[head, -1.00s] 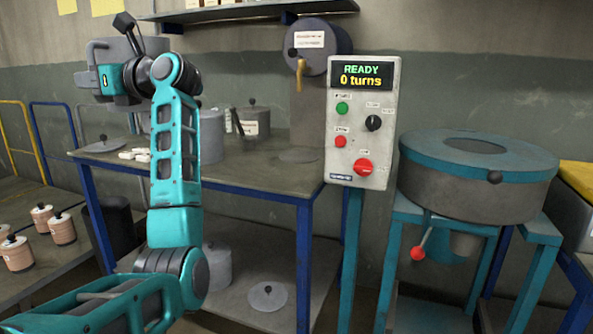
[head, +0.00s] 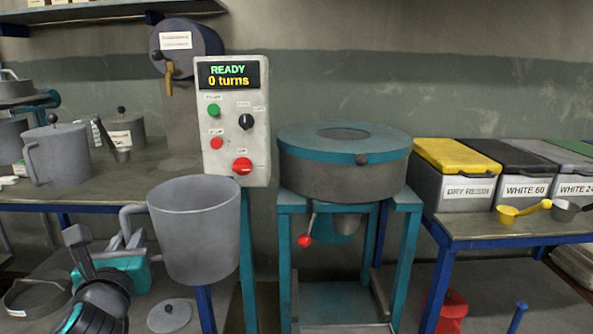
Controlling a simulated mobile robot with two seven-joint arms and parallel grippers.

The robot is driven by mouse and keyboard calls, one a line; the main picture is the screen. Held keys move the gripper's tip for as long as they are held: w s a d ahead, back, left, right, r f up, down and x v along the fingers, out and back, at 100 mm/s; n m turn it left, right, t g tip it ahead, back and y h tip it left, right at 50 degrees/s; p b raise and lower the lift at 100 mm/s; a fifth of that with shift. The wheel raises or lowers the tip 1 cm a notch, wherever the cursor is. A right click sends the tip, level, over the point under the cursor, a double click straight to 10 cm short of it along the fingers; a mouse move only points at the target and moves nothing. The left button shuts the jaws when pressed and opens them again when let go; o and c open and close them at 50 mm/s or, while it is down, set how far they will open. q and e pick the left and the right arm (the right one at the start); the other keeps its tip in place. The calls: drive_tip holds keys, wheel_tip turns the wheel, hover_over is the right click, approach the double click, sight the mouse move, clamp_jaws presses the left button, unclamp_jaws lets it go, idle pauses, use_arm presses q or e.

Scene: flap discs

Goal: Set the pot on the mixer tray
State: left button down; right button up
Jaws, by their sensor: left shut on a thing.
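The grey open-topped pot (head: 200,238) is held upright in the air in front of the control panel's post in the head view. Its handle is on its left side. My left gripper (head: 128,243) is shut on that handle; the fingertips are partly hidden. The mixer (head: 345,180) is a round grey drum with a teal rim on a teal stand, right of the pot. A flat shelf (head: 335,304), which looks like the tray, is low in the stand and empty. My right gripper is not in view.
The control panel (head: 231,125) reads READY, 0 turns. A red-knobbed lever (head: 305,240) hangs under the drum, left of a spout. Another grey pot (head: 57,158) stands on the left bench. Labelled bins (head: 468,186) stand on the right table. A lid (head: 169,316) lies below the held pot.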

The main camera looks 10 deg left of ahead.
use_arm(q)
drive_tip(key=s+d+f+m+t+h, duration=0.1)
drive_tip(key=s+d+f+m+h, duration=0.55)
drive_tip(key=d, duration=0.55)
wheel_tip(320, 180, up, 16)
drive_tip(key=n+p, duration=0.3)
drive_tip(key=p, duration=1.7)
hover_over(186, 230)
drive_tip(key=s+d, duration=0.2)
drive_tip(key=s, duration=0.4)
drive_tip(key=shift+m, duration=0.25)
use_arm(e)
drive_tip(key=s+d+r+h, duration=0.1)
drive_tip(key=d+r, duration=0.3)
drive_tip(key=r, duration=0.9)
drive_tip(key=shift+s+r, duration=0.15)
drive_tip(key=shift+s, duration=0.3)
use_arm(q)
drive_tip(key=shift+f+b, duration=0.1)
drive_tip(key=shift+b, duration=0.25)
